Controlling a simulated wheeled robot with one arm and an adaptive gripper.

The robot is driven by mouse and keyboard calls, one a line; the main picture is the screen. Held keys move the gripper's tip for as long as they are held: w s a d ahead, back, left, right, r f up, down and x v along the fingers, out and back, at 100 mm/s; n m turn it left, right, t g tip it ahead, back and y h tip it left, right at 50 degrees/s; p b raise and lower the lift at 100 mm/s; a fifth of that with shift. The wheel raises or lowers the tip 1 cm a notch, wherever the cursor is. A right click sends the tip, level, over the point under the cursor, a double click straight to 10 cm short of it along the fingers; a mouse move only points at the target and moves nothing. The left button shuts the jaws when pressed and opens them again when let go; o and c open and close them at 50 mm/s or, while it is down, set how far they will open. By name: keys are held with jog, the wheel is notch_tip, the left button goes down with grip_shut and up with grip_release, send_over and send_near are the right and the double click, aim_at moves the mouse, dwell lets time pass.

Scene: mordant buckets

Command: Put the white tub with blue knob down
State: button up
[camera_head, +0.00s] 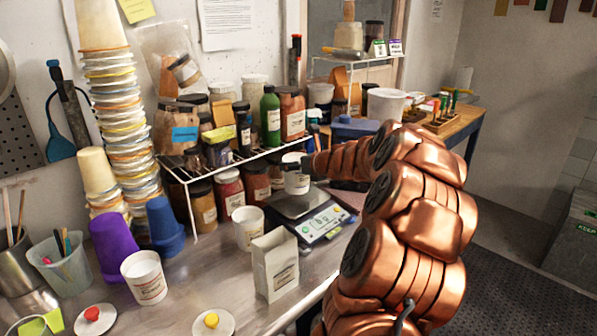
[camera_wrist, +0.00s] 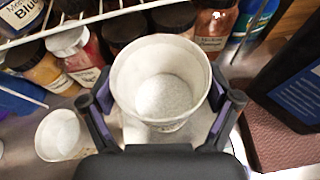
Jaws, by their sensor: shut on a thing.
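My gripper (camera_wrist: 163,100) is shut on a white tub (camera_wrist: 160,60), with one finger on each side. The tub is upright, has no lid on and holds pale powder; no blue knob shows on it. In the head view the tub (camera_head: 296,180) is just above the metal pan of the scale (camera_head: 293,203), in front of the wire shelf. I cannot tell whether its base touches the pan. My arm partly hides the gripper there.
A smaller white tub (camera_head: 248,230) and a paper bag (camera_head: 275,268) stand left of and in front of the scale. A labelled white tub (camera_head: 145,282), a red-knobbed lid (camera_head: 93,322) and a yellow-knobbed lid (camera_head: 212,325) are further left. Jars crowd the wire shelf (camera_head: 235,160).

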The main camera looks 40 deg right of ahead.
jog(key=shift+w+d, duration=0.15)
jog(key=shift+d, duration=0.15)
jog(key=shift+f, duration=1.75)
jog(key=shift+f, duration=0.15)
jog(key=o, duration=1)
jog(key=shift+r, duration=0.2)
jog(key=v, duration=1.2)
jog(key=shift+b, duration=0.4)
jog(key=shift+f, duration=0.1)
